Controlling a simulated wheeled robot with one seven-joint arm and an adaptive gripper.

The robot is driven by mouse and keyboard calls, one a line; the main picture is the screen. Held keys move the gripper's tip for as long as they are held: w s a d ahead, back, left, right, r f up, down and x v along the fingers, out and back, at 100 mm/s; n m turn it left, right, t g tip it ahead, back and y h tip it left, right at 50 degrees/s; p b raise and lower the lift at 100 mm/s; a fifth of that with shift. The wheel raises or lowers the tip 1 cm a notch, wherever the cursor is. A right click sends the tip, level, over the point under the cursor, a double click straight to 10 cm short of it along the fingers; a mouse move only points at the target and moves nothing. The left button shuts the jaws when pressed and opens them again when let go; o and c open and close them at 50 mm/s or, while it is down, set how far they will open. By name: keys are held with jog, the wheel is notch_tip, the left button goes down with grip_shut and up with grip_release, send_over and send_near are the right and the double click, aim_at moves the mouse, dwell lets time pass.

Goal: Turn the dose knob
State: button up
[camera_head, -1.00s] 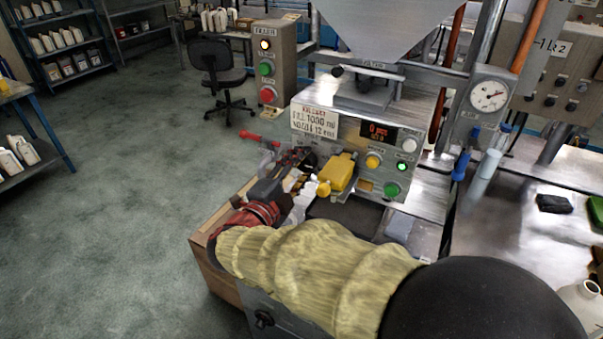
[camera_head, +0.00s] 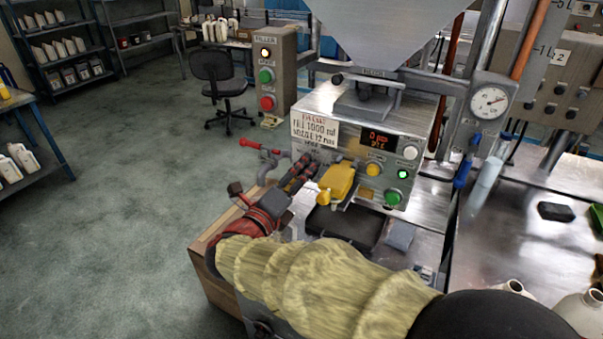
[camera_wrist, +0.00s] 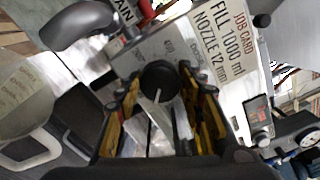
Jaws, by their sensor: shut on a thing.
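The dose knob (camera_wrist: 160,80) is a round black knob with a pale pointer line, on the metal panel of the filling machine (camera_head: 345,115). In the wrist view it sits between the fingertips of my gripper (camera_wrist: 162,92), which is shut on it. The pointer line runs down and slightly right in that view. In the head view my gripper (camera_head: 303,171) reaches the lower left of the machine's front panel and hides the knob.
A yellow nozzle part (camera_head: 338,180) stands just right of my gripper, above a dark pad (camera_head: 345,228). A red-handled valve (camera_head: 262,147) is to the left. The job card (camera_head: 314,130) is above. A metal table (camera_head: 520,245) with bottles is at the right.

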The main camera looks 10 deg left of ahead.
jog(key=shift+f+m, duration=0.1)
jog(key=shift+m, duration=0.2)
dwell(0.4)
jog(key=o, duration=1.1)
jog(key=shift+c, duration=0.2)
jog(key=shift+o, duration=0.5)
jog(key=shift+s, duration=0.15)
jog(key=v, duration=1.1)
jog(key=shift+s+a, duration=0.15)
jog(key=shift+s, duration=0.2)
